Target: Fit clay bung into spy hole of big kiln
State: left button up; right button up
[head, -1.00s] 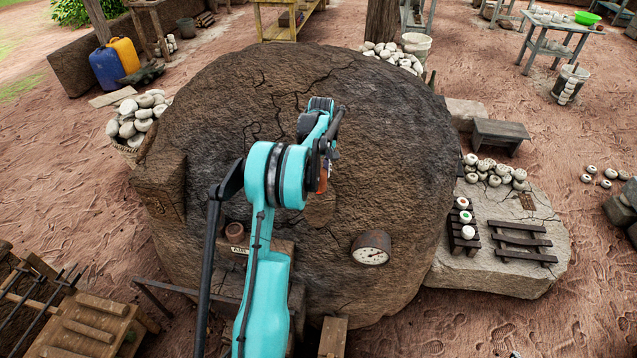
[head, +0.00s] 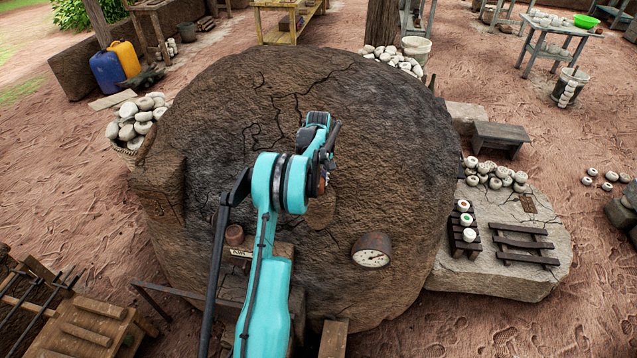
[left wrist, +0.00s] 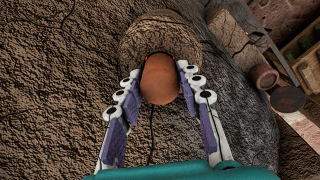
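The big kiln (head: 390,150) is a large cracked mud dome filling the middle of the head view. In the left wrist view, an orange-brown clay bung (left wrist: 160,82) sits between the fingers of my left gripper (left wrist: 160,74), which press on both its sides. Just beyond the bung is a round, rough clay collar (left wrist: 157,28) standing out from the kiln wall; a similar lump (head: 321,209) shows beside my arm in the head view. The bung overlaps the collar's near edge in the picture. The hole is hidden, so I cannot tell whether the bung has entered it. My right gripper is not visible.
A small brown pot (head: 234,235) stands on a labelled ledge to the left. A stone slab (head: 490,276) with wooden racks lies right of the kiln.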

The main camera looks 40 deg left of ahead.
pick_arm(q)
jog(key=shift+o, duration=1)
jog(key=shift+r, duration=0.1)
